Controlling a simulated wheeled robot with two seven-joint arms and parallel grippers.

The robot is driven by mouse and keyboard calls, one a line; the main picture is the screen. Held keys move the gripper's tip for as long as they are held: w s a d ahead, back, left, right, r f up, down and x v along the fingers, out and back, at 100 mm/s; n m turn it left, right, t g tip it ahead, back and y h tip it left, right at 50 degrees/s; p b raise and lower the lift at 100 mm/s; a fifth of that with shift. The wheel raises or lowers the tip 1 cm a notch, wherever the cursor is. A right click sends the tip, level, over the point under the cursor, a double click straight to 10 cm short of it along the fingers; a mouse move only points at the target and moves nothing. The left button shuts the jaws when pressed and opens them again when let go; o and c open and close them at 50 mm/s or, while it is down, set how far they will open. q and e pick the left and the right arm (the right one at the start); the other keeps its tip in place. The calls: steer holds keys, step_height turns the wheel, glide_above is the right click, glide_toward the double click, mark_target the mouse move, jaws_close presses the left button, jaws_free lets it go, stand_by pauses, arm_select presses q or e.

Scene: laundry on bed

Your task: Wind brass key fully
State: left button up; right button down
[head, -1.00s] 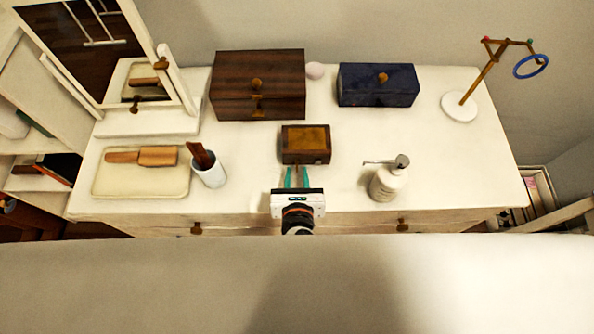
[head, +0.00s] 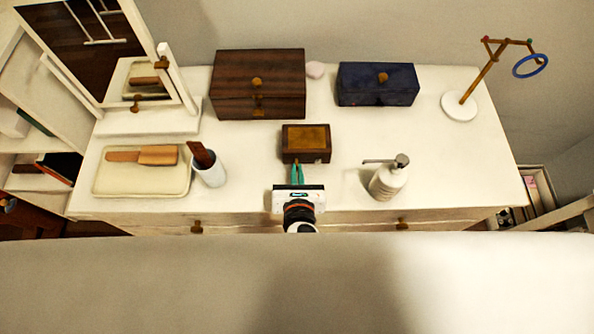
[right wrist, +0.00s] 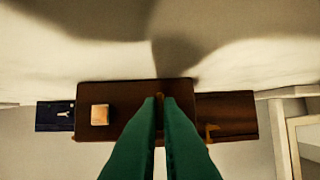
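A small dark brown wooden box with a lighter top panel (head: 306,143) sits in the middle of the dresser top. Its dark face (right wrist: 130,92) fills the middle of the right wrist view, with a square brass piece (right wrist: 100,114) on it. My right gripper (head: 297,166) is at the box's near side, its green fingers drawn close together. In the right wrist view the fingertips (right wrist: 160,100) flank the thin brass key (right wrist: 160,104), mostly hidden between them; they look closed on it. My left gripper is not in view.
A soap dispenser (head: 388,178) stands right of my gripper. A cup with a brush (head: 209,170) and a tray (head: 115,187) lie left. A large wooden box (head: 230,85), a blue box (head: 350,85) and a ring stand (head: 459,106) are behind. The dresser top (head: 440,160) is clear at right.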

steer(key=shift+m+y, duration=0.3)
steer(key=shift+y, duration=0.1)
steer(key=shift+d+m, duration=0.15)
steer(key=shift+m, duration=0.35)
steer(key=shift+f+m+y+b, duration=0.1)
steer(key=shift+m+y+b, duration=0.2)
steer(key=shift+m+y, duration=0.4)
steer(key=shift+d+m+y+b, duration=0.1)
steer(key=shift+m+y+b, duration=0.3)
steer(key=shift+m, duration=0.2)
steer(key=c, duration=1.6)
jaws_free()
steer(key=shift+s, duration=0.1)
